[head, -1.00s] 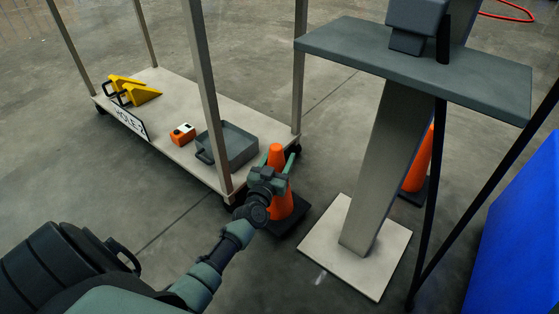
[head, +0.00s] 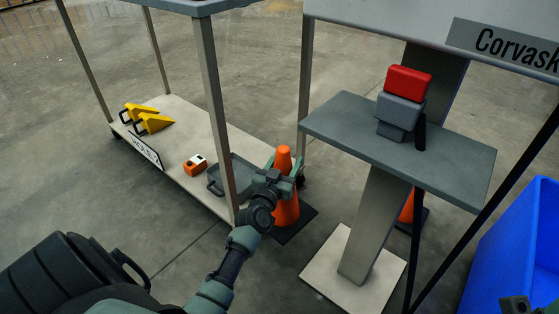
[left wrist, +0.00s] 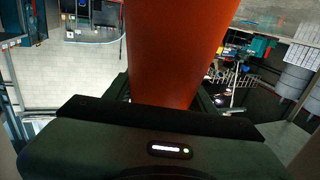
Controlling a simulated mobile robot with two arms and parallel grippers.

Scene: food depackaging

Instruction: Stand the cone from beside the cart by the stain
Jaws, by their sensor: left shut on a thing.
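An orange cone (head: 287,211) with a flat black base (head: 303,222) is upright between the cart (head: 197,121) and a grey pedestal stand. My left gripper (head: 284,170) is shut on the cone's upper part, one finger on each side. The orange cone body (left wrist: 180,50) fills the middle of the left wrist view, between the fingers. Whether its base clears the floor is hard to tell. A small dark and green part of my right arm shows at the bottom right corner, too cut off to read its jaws. I see no clear stain.
The cart carries yellow wedges (head: 154,123), an orange box (head: 195,165) and a grey tray (head: 236,178). The pedestal stand (head: 370,230) is close right of the cone. Another orange cone (head: 407,208) is behind it. A blue bin (head: 520,240) stands at the right.

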